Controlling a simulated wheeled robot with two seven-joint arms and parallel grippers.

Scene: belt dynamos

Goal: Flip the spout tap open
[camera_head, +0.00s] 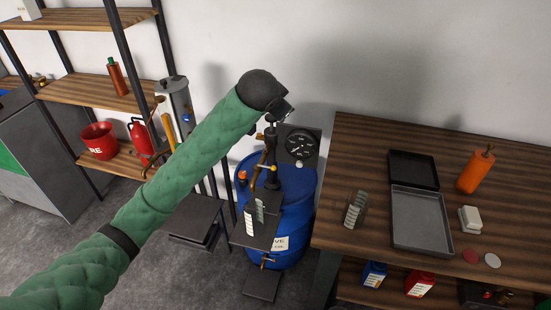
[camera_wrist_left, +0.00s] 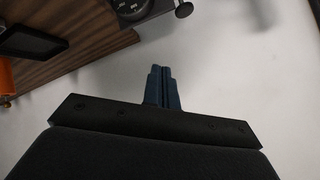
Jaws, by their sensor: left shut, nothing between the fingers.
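A blue drum (camera_head: 285,195) stands on the floor between the shelf and the wooden table. A small brass tap (camera_head: 267,259) shows low at its front, above a dark stand; I cannot tell from here how its handle is turned. A brass lever and dark pump parts (camera_head: 264,165) stand on top of the drum. My left arm reaches over from the left, and my left gripper (camera_head: 287,108) is above the pump, apart from the tap. In the left wrist view its blue fingers (camera_wrist_left: 162,82) are together and empty, pointing at the wall. My right gripper is not in view.
A round dark gauge (camera_head: 299,145) is behind the pump. A dark box (camera_head: 262,220) with a marked clear container stands before the drum. The wooden table (camera_head: 350,150) at right holds trays (camera_head: 422,222) and an orange bottle (camera_head: 475,170). A shelf (camera_head: 95,90) stands at left.

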